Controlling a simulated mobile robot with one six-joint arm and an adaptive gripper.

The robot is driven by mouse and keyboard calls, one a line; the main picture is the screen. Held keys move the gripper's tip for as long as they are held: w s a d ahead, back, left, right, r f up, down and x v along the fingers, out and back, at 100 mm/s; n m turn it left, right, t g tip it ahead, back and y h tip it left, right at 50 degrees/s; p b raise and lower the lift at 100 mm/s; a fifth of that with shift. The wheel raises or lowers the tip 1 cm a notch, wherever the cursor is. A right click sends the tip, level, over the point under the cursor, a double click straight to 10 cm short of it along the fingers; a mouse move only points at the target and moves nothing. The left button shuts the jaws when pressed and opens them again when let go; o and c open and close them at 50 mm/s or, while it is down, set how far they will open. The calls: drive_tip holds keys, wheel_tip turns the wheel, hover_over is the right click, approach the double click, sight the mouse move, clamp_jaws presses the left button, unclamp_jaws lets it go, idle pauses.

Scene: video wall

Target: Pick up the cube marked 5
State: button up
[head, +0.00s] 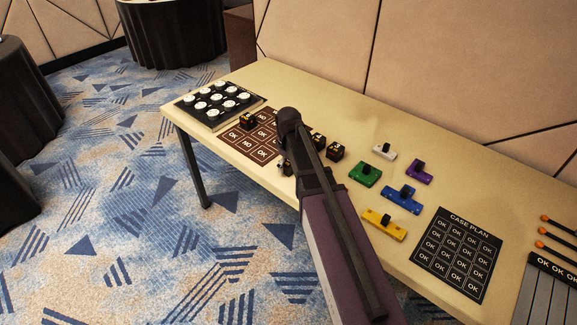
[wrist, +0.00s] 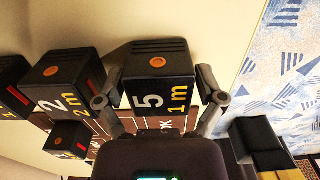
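In the wrist view the black cube marked 5 (wrist: 158,78) stands between the two fingers of my gripper (wrist: 159,88). Its front reads a white 5 and a yellow 1 m, and an orange dot is on top. One finger is at each side, close to the cube's sides. I cannot tell whether they touch it. In the head view my arm covers much of the gripper's area, so the grip is hidden there.
A black cube marked 2 (wrist: 64,82) stands left of the 5, with more black cubes beyond. The cream table (head: 350,115) also holds a brown grid mat (head: 242,141), a tray of white discs (head: 180,101), several coloured blocks and a CASE PLAN board (head: 468,218).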

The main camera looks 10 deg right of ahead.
drive_tip(key=c, duration=0.6)
drive_tip(key=shift+r, duration=0.2)
drive_tip(key=shift+c, duration=0.2)
wheel_tip(320, 180, up, 4)
drive_tip(key=p, duration=0.4)
drive_tip(key=shift+f, duration=0.15)
drive_tip(key=s+a+p, duration=0.1)
drive_tip(key=s+a, duration=0.1)
drive_tip(key=s, duration=1.4)
drive_tip(key=shift+a+r, duration=0.25)
drive_tip(key=shift+r, duration=0.2)
